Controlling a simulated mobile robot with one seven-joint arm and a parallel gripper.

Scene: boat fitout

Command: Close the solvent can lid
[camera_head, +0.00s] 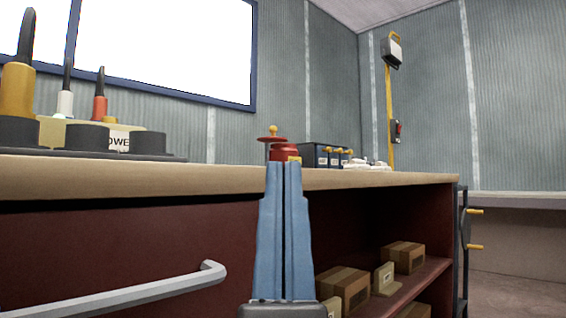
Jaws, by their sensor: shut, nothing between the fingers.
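The solvent can appears to be the small red can (285,152) with a yellow label, on the workbench near its front edge. Its lid looks to be the thin red disc (271,139) with a yellow knob. The disc stands above the can and slightly to its left, with a gap visible below it. My gripper (284,165) points up and away in front of the bench, with its two blue fingers together and nothing between them. Its tips overlap the lower can in the picture, hiding part of it. I cannot tell whether they touch.
The wooden workbench top (200,172) runs across the view. A dark box with yellow knobs (322,155) is right of the can. A holder with handled tools (95,135) stands left. A grey rail handle (150,292) juts from the bench front. Boxes (345,288) sit on the lower shelf.

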